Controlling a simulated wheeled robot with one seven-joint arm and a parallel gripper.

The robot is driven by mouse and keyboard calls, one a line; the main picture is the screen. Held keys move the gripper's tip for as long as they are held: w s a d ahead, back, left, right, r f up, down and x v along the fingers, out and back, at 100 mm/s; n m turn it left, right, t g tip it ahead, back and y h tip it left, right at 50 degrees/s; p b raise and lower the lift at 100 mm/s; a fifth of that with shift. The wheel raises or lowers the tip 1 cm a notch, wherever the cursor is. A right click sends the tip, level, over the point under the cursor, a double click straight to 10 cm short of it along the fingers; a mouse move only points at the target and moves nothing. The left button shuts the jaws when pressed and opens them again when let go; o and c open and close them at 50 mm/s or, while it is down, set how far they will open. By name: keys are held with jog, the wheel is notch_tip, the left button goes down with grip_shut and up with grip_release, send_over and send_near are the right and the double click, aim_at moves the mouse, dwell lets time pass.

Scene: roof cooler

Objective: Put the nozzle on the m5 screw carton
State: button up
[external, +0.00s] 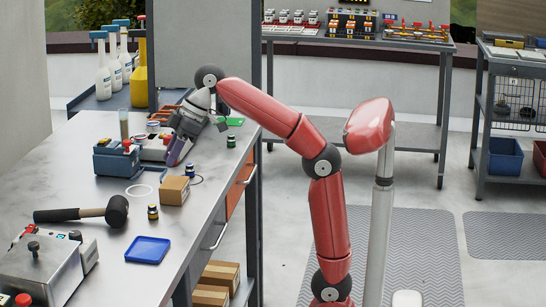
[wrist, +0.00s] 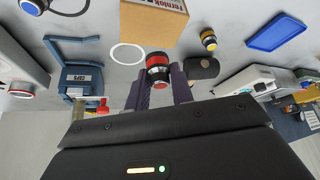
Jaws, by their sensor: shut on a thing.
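My gripper (external: 174,155) is low over the workbench, behind the m5 screw carton (external: 174,190). In the wrist view my gripper (wrist: 160,82) has its dark purple fingers on both sides of a small black and silver piece with red ends, which I take to be the nozzle (wrist: 158,70). The nozzle cannot be made out in the external view. The cardboard carton also shows at the top of the wrist view (wrist: 150,25), beyond the nozzle and apart from it. I see nothing on the carton's top in the external view.
A blue box-shaped device (external: 117,158) stands left of my gripper. A white ring (external: 139,190) lies left of the carton. A small black and yellow fitting (external: 153,212), a mallet (external: 85,212) and a blue tray (external: 148,250) lie nearer the front.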

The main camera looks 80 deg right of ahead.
aim_at(174, 166)
jog(key=shift+f+b, duration=0.8)
jog(key=shift+f, duration=1.35)
jog(key=shift+f, duration=0.25)
jog(key=o, duration=1)
jog(key=shift+r, duration=0.1)
jog(key=shift+s+d+r, duration=0.1)
jog(key=shift+s+r, duration=0.05)
jog(key=shift+r, duration=0.4)
jog(key=p+v, duration=0.4)
jog(key=v, duration=0.7)
